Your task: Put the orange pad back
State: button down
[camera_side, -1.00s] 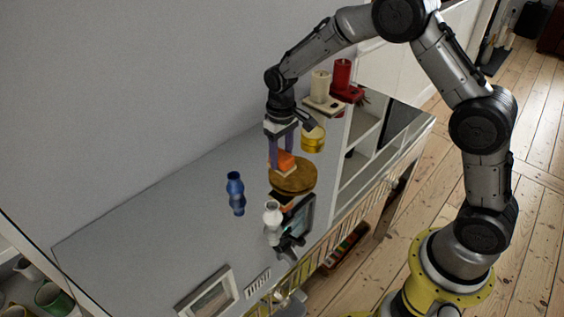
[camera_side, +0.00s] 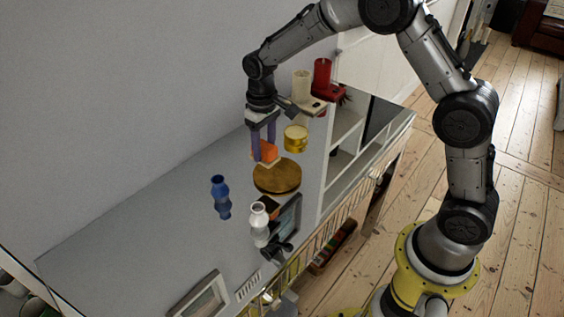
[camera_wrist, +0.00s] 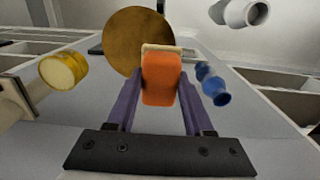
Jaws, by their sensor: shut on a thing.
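The orange pad (camera_side: 268,152) is a small orange block with a pale beige layer on one face. My gripper (camera_side: 264,150) is shut on it, with the two purple fingers on either side. In the wrist view the pad (camera_wrist: 161,80) sits between the fingertips (camera_wrist: 158,88). The pad is held above the grey top, just behind the round wooden board (camera_side: 277,178). In the side view its lower edge comes close to the board's back rim; the exact gap is unclear. The board (camera_wrist: 135,40) lies beyond the pad in the wrist view.
A yellow tin (camera_side: 296,139) stands right of the gripper. A cream candle (camera_side: 301,86) and red candle (camera_side: 322,76) are on holders behind. The grey top at left is clear.

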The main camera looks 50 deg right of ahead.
jog(key=shift+n, duration=0.3)
jog(key=s+d+r, duration=0.2)
jog(key=s+d, duration=0.5)
jog(key=s, duration=0.4)
jog(key=s+d+r, duration=0.2)
jog(key=s+d, duration=0.6)
jog(key=s, duration=0.2)
jog(key=w+d+f, duration=0.2)
jog(key=w+f, duration=0.1)
jog(key=w+d+f, duration=0.1)
jog(key=w+f, duration=0.1)
jog(key=w, duration=0.2)
jog(key=w+d+f, duration=0.2)
jog(key=w+f, duration=0.1)
jog(key=w, duration=0.1)
jog(key=shift+w+d+f, duration=0.15)
jog(key=shift+d+f, duration=0.15)
jog(key=shift+d, duration=0.05)
jog(key=shift+w+d+f, duration=0.25)
jog(key=shift+w+f, duration=0.2)
jog(key=shift+f, duration=1.6)
jog(key=shift+f, duration=0.15)
